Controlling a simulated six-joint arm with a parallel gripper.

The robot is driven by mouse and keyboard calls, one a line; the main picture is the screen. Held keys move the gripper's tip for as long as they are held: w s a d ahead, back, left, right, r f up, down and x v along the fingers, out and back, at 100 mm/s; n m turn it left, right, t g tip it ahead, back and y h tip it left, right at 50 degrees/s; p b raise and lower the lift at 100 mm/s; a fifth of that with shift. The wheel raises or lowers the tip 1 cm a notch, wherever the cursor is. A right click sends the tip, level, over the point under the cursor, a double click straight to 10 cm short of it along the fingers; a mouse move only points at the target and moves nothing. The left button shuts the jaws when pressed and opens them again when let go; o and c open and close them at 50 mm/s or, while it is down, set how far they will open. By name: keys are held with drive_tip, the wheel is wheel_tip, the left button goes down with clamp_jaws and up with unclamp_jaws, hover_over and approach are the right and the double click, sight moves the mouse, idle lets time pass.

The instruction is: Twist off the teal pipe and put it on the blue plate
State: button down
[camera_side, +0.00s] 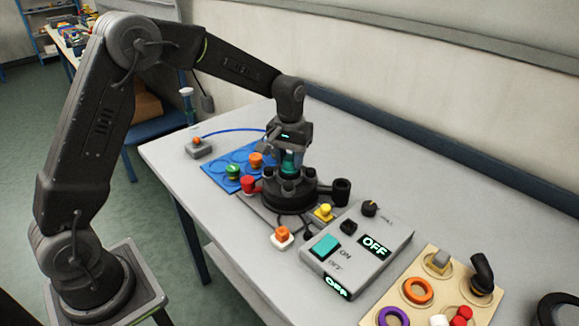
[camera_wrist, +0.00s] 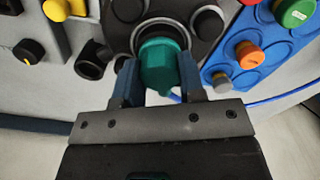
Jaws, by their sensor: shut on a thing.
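The teal pipe (camera_wrist: 160,66) is between the two fingers of my gripper (camera_wrist: 160,84) in the wrist view. In the side view my gripper (camera_side: 289,150) points down, shut on the teal pipe (camera_side: 291,162), over the middle of the round black base (camera_side: 290,200). Whether the pipe's lower end is still seated in the base is hidden. The blue plate (camera_side: 217,172) lies behind and left of the base, with round recesses. A green piece (camera_side: 233,172) and an orange piece (camera_side: 256,160) stand on it. The wrist view shows the plate (camera_wrist: 262,28) at upper right.
A grey control box (camera_side: 357,248) reading OFF stands in front right. A wooden board (camera_side: 420,290) with rings is further right.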

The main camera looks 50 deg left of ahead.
sight(289, 157)
drive_tip(key=shift+r, duration=1.15)
idle(0.5)
drive_tip(key=shift+r, duration=2.4)
drive_tip(key=shift+a, duration=0.1)
drive_tip(key=a+f+n, duration=0.2)
drive_tip(key=a+n, duration=0.2)
drive_tip(key=a, duration=2.6)
drive_tip(key=shift+w+d+f, duration=1)
drive_tip(key=shift+w+f, duration=0.5)
drive_tip(key=shift+f, duration=0.35)
drive_tip(key=shift+w+d+f, duration=1.05)
drive_tip(key=shift+w+f, duration=0.45)
drive_tip(key=shift+f, duration=0.4)
drive_tip(key=shift+w+d+f, duration=1)
drive_tip(key=shift+w+f, duration=0.5)
drive_tip(key=shift+f, duration=0.35)
